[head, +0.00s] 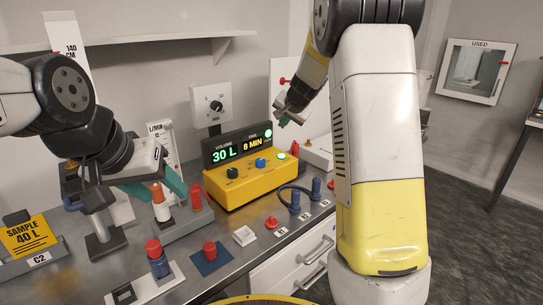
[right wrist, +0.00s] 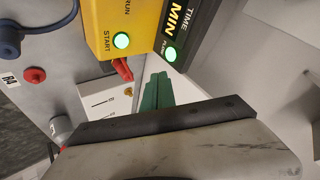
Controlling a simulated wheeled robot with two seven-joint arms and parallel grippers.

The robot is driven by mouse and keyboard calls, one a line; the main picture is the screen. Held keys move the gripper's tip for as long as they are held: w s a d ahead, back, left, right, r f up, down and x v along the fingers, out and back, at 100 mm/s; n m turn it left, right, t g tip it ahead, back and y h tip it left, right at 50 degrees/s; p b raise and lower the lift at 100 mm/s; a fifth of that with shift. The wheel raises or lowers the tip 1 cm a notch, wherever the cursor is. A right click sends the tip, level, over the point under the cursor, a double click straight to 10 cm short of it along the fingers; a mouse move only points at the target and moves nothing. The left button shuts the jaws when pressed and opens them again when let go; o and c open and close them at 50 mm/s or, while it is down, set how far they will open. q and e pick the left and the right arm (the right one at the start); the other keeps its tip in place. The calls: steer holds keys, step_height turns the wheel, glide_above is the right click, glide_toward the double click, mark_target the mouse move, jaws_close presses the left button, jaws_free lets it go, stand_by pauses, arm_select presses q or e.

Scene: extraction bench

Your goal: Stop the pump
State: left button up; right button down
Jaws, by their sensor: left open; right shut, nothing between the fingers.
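The yellow pump (head: 235,190) sits on the bench with a black knob (head: 232,172), a blue knob (head: 260,163) and a lit green button (head: 282,156). Its display (head: 238,146) reads 30 L and 8 MIN. In the right wrist view, the green START button (right wrist: 121,41) and a FLOW lamp (right wrist: 170,54) are lit. My right gripper (head: 284,122) is shut and empty, above and apart from the pump's right end; its green fingers (right wrist: 157,92) also show in the wrist view. My left gripper (head: 162,188) is open near an orange-topped white piece (head: 160,204); whether they touch is unclear.
A SAMPLE 40 L block (head: 27,237) stands at the left. Red and blue fittings (head: 157,257) stand at the front. Blue connectors with a dark hose (head: 295,202) stand right of the pump. A wall dial (head: 214,106) is behind the display.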

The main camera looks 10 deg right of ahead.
steer(key=shift+w+f, duration=0.15)
steer(key=shift+w, duration=0.15)
steer(key=shift+f, duration=0.1)
glide_above(283, 156)
step_height(283, 156, down, 6)
steer(key=shift+s+f, duration=0.1)
steer(key=shift+s, duration=0.05)
steer(key=shift+a+f, duration=0.15)
steer(key=shift+f, duration=1.05)
steer(key=shift+f, duration=0.15)
stand_by(1.2)
steer(key=shift+f, duration=0.25)
